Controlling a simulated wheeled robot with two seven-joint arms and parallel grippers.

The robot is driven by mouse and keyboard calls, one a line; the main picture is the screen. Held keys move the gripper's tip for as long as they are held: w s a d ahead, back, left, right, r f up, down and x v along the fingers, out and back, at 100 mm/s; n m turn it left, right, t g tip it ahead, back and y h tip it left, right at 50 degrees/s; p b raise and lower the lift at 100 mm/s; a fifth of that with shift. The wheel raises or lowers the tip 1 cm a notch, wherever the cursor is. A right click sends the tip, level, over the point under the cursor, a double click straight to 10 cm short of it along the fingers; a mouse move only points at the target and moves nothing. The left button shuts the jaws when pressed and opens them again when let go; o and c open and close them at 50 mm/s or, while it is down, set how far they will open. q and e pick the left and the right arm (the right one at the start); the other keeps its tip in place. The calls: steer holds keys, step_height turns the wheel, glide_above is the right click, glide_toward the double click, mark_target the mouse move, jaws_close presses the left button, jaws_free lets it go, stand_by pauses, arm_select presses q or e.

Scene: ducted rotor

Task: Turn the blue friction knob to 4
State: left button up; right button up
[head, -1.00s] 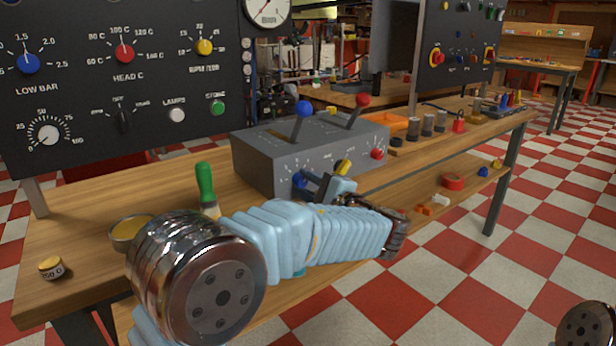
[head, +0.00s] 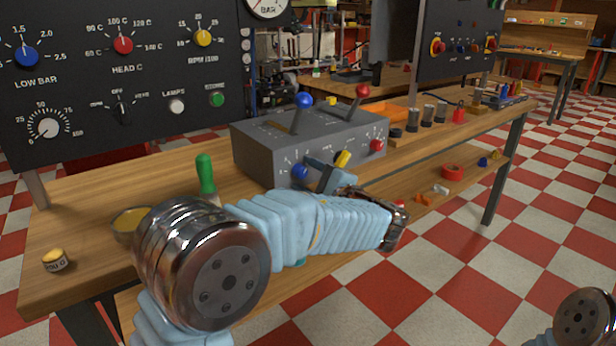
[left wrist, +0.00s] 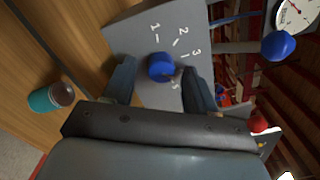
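The blue friction knob (head: 299,172) is on the front face of the grey lever box (head: 262,160). In the left wrist view the knob (left wrist: 161,66) has white numerals 1, 2, 3 and 5 showing around it; the 4 and the knob's pointer cannot be made out. My left gripper (head: 318,173) is at the box's front, just right of the knob in the head view. In the left wrist view its fingers (left wrist: 160,86) are apart, one on each side of the knob, with visible gaps. My right gripper is out of view.
Blue (head: 304,100) and red (head: 362,91) ball-topped levers rise from the box. A red knob (head: 376,146) is right on its front. A green-handled tool (head: 205,175) and a yellow-filled bowl (head: 131,222) are on the bench at left.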

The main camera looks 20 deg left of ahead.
arm_select(q)
steer(key=b+v, duration=0.1)
steer(key=v, duration=1.2)
steer(key=shift+s+d, duration=0.25)
steer(key=shift+d, duration=0.05)
